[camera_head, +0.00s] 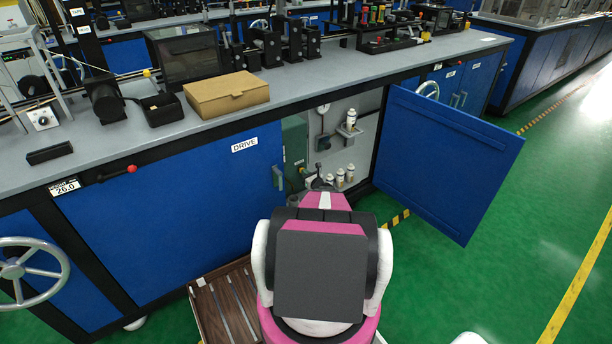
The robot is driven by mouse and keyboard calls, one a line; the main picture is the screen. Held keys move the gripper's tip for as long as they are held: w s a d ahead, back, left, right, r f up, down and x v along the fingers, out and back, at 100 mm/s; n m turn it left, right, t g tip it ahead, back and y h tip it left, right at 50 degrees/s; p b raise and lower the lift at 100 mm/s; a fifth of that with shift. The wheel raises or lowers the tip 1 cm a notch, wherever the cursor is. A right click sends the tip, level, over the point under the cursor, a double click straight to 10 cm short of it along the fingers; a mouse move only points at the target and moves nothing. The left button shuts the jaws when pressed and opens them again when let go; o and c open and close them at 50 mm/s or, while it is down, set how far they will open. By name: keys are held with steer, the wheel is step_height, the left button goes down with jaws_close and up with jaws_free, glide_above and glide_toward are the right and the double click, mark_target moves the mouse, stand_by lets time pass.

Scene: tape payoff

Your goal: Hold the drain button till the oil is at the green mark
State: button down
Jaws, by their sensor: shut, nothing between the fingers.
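The open cabinet bay (360,105) under the bench holds a green box (294,142) at its left and a small round gauge (323,108) on the pale back panel. One white bottle-like part (351,117) sits on a bracket, and more (345,175) stand lower down. I cannot make out the drain button, the oil level or the green mark; my arm covers the lower part of the bay. My gripper (318,183) is a small grey shape at the mouth of the bay, beyond my arm. It is shut and empty; whether it touches anything cannot be seen.
A blue door (445,160) stands swung open on the right of the bay. The blue DRIVE panel (190,200) is at left, with a handwheel (30,272). Green floor (520,230) is clear at right.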

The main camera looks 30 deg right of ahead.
steer(key=shift+w, duration=1.5)
steer(key=shift+w+d, duration=0.1)
steer(key=shift+w, duration=0.15)
steer(key=s, duration=1.5)
steer(key=shift+s+d, duration=0.3)
steer(key=shift+d, duration=0.1)
steer(key=shift+s, duration=0.1)
